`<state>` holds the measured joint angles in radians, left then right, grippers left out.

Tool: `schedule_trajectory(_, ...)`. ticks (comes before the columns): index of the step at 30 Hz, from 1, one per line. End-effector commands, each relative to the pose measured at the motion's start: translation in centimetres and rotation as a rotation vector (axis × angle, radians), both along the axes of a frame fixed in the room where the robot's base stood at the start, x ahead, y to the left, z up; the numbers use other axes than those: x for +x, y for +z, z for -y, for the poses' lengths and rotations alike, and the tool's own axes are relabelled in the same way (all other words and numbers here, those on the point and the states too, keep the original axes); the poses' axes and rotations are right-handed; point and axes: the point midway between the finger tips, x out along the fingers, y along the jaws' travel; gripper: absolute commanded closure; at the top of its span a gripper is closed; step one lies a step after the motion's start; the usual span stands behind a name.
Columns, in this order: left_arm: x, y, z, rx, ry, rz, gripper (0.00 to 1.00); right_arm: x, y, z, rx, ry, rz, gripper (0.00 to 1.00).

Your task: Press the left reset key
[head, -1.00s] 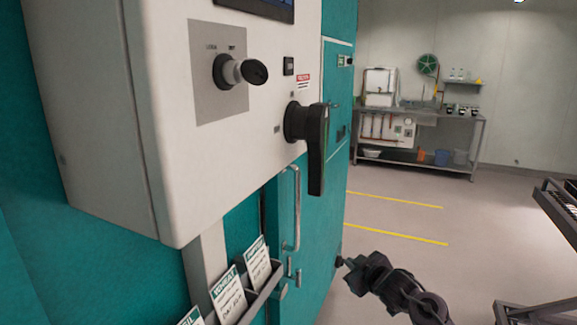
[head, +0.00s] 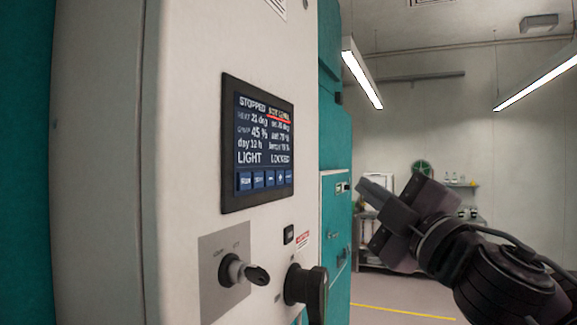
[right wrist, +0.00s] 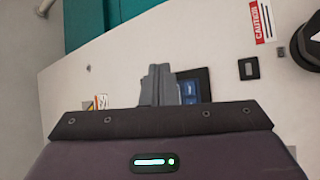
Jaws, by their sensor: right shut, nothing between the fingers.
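The control panel has a dark screen (head: 257,143) with a row of small blue keys (head: 264,180) along its bottom; the text reads STOPPED and LOCKED. Their labels are too small to tell which one is the left reset key. My right gripper (head: 364,190) is to the right of the panel, its shut fingers pointing left, apart from the panel and empty. In the right wrist view the shut fingers (right wrist: 158,82) partly cover the screen (right wrist: 195,88). My left gripper is not in view.
Below the screen are a key switch (head: 237,271), a small black rocker or button (head: 288,234) and a black rotary handle (head: 306,287) that sticks out. A red caution label (right wrist: 263,20) is near the button. A bench with shelves stands far back; the floor between is clear.

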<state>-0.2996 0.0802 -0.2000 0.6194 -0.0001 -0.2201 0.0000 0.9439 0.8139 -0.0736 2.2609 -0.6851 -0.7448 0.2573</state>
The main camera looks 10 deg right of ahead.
Motion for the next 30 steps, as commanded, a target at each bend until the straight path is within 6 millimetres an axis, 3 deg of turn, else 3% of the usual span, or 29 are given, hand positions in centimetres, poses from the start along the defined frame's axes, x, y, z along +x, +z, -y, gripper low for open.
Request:
schedule_trajectory(4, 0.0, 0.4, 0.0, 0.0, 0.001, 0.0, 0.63, -1.9, 1.5, -0.6, -0.033, -0.01, 0.044, 1.0)
schedule_trajectory(14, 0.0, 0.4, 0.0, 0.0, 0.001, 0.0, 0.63, -2.0, 1.5, -0.6, -0.036, -0.011, 0.048, 1.0)
schedule_trajectory(20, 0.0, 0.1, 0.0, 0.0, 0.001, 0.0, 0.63, -1.5, 1.5, -1.4, -0.034, -0.008, 0.048, 1.0)
schedule_trajectory(30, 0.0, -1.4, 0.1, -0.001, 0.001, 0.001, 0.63, 1.1, 1.3, -5.3, -0.032, -0.006, 0.048, 1.0)
